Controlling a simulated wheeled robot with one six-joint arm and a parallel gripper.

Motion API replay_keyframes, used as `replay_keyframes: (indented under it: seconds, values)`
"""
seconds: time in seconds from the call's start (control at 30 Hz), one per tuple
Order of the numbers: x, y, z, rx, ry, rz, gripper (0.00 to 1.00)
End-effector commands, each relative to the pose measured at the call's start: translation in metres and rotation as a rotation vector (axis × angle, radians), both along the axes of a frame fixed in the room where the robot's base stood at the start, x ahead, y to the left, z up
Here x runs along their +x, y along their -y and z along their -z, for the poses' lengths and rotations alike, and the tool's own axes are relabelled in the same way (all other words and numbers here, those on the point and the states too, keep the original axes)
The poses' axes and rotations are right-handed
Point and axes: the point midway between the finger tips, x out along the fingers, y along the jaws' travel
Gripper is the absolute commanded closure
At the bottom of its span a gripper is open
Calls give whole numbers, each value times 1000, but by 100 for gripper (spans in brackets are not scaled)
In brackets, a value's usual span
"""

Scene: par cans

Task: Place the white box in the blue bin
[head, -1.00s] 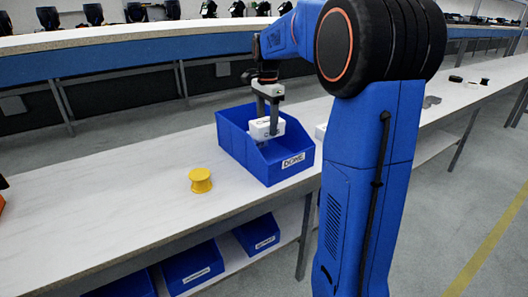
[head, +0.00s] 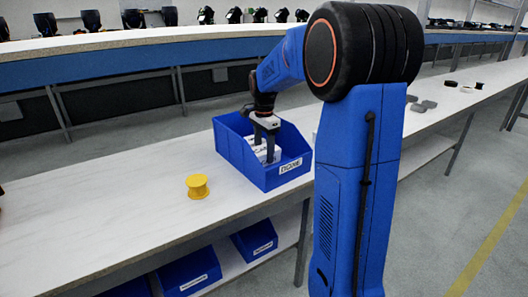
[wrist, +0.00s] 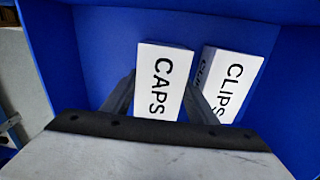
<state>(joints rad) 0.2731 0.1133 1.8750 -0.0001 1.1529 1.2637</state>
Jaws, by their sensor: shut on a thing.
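The blue bin (head: 240,162) stands on the long white table, with a label on its front. My gripper (head: 265,154) reaches down into it and also shows in the wrist view (wrist: 160,100). Its fingers are shut on a white box marked CAPS (wrist: 163,65), one finger on each side. A second white box marked CLIPS (wrist: 240,68) lies in the bin just right of it, slightly turned. The lower end of the CAPS box is hidden by my gripper. I cannot tell whether it touches the bin floor.
A yellow spool (head: 197,186) stands on the table left of the bin. More blue bins (head: 190,267) sit on the shelf below. Small dark and grey items (head: 425,104) lie farther along the table.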

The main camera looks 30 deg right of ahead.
Motion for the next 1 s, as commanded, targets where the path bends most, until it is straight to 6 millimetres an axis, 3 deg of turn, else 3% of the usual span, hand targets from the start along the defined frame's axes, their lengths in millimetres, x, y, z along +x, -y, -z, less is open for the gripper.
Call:
replay_keyframes:
  seconds: [0.13,0.17,0.23,0.67,1.0]
  values:
    - [0,0,3,0,-1,0,73]
    - [0,0,3,0,-1,0,42]
    - [0,0,2,0,0,0,28]
    - [1,0,-7,-1,2,0,28]
    - [1,0,-67,-1,3,0,28]
